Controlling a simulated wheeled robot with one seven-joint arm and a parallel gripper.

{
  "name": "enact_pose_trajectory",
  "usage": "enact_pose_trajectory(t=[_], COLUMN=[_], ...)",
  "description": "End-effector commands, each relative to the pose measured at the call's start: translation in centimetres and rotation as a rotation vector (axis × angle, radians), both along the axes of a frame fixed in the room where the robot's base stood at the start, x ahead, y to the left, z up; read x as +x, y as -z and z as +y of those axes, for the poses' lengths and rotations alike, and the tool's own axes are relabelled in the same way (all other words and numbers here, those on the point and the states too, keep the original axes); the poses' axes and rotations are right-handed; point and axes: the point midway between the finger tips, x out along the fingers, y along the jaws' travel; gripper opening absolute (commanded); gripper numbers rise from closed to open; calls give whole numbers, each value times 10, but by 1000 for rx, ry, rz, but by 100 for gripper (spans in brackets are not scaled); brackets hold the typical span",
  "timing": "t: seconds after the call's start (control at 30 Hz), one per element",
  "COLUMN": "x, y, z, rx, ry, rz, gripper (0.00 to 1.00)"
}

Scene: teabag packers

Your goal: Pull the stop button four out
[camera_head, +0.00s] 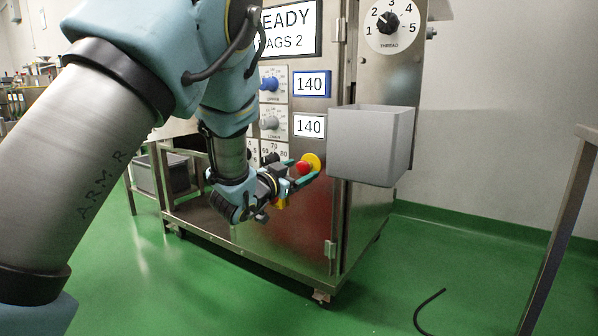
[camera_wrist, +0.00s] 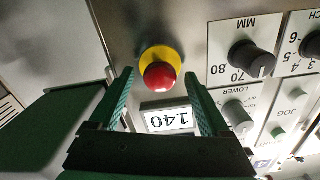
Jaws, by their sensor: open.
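The stop button (camera_head: 304,167) is a red mushroom head on a yellow round base, on the front of the steel machine panel. In the wrist view the red head (camera_wrist: 160,76) and yellow base show just beyond and between the fingertips. My gripper (camera_head: 302,168) is open, its two green-padded fingers (camera_wrist: 158,82) spread either side of the button. I cannot tell whether either finger touches it. No number label for the button is readable.
A grey bin (camera_head: 370,145) hangs on the machine just right of the button. Knobs stand nearby, including a black MM dial (camera_wrist: 250,60) and a LOWER knob (camera_wrist: 238,115). A 140 display (camera_head: 309,126) sits above the button. A black hose (camera_head: 428,308) lies on the green floor.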

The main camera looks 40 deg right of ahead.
Motion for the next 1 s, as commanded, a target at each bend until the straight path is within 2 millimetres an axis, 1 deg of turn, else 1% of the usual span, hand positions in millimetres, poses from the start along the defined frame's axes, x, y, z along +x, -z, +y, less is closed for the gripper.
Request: enact_pose_trajectory(t=[0.17, 0.27, 0.37, 0.6, 0.7, 0.8, 0.9, 1.0], x=[0, -1, -4, -16, -21, -24, -27, -27], y=[0, -1, -3, -3, -3, -1, -1, 0], z=[1, 6, 20, 67, 83, 95, 102, 105], rx=[0, -1, 1, 2, 1, 1, -1, -1], ry=[0, -1, -2, -4, -2, -1, -1, -1], rz=[0, 1, 2, 3, 3, 1, 1, 1], gripper=[81, 81, 81, 81, 81, 81, 81, 81])
